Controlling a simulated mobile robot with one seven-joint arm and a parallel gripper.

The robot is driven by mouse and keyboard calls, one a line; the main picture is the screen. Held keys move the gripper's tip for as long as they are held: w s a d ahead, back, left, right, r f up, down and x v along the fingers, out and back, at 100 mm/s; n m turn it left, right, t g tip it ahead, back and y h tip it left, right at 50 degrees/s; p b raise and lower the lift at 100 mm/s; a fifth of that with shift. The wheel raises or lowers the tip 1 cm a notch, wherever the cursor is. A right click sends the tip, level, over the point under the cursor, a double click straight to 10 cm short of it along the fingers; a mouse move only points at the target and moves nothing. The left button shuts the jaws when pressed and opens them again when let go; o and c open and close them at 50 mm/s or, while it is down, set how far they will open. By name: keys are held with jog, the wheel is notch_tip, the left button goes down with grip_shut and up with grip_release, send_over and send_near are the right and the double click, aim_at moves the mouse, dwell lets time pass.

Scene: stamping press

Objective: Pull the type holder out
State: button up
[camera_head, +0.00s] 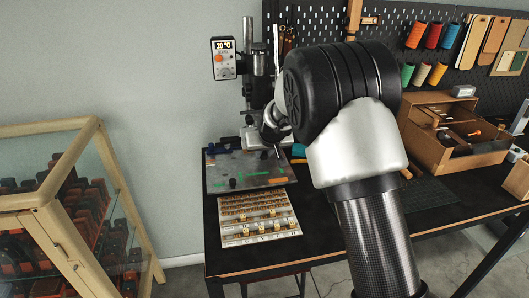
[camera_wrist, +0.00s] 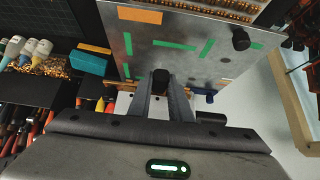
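I cannot make out the type holder for certain. In the wrist view the two grey fingers of my gripper (camera_wrist: 161,84) point at the near edge of a metal plate (camera_wrist: 190,20) with green and orange marks. A small black knob (camera_wrist: 161,77) shows between the fingertips and fills most of the gap. I cannot tell whether the fingers touch it. In the head view my gripper (camera_head: 277,150) is low at the far side of the plate (camera_head: 218,178), by the press (camera_head: 250,98), partly hidden by my arm.
A tray of brass type (camera_head: 258,218) lies in front of the plate. Another black knob (camera_wrist: 240,39) and a blue one (camera_wrist: 203,97) are close by. A teal block (camera_wrist: 90,61) lies left in the wrist view. A wooden box (camera_head: 450,140) stands right, a glass-sided cabinet (camera_head: 95,215) left.

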jog(key=shift+w+r, duration=0.15)
jog(key=shift+r, duration=0.1)
grip_shut()
jog(key=shift+s+d, duration=0.1)
jog(key=shift+s, duration=0.3)
jog(key=shift+s+b, duration=0.3)
jog(key=shift+b, duration=0.05)
jog(key=shift+s+d, duration=0.1)
jog(key=shift+s, duration=0.25)
jog(key=shift+d, duration=0.1)
jog(key=s+d+b, duration=0.1)
jog(key=s+b, duration=0.1)
jog(key=s, duration=0.4)
jog(key=shift+s+d+b, duration=0.3)
jog(key=shift+d+b, duration=0.05)
jog(key=shift+d, duration=0.05)
jog(key=shift+d, duration=0.1)
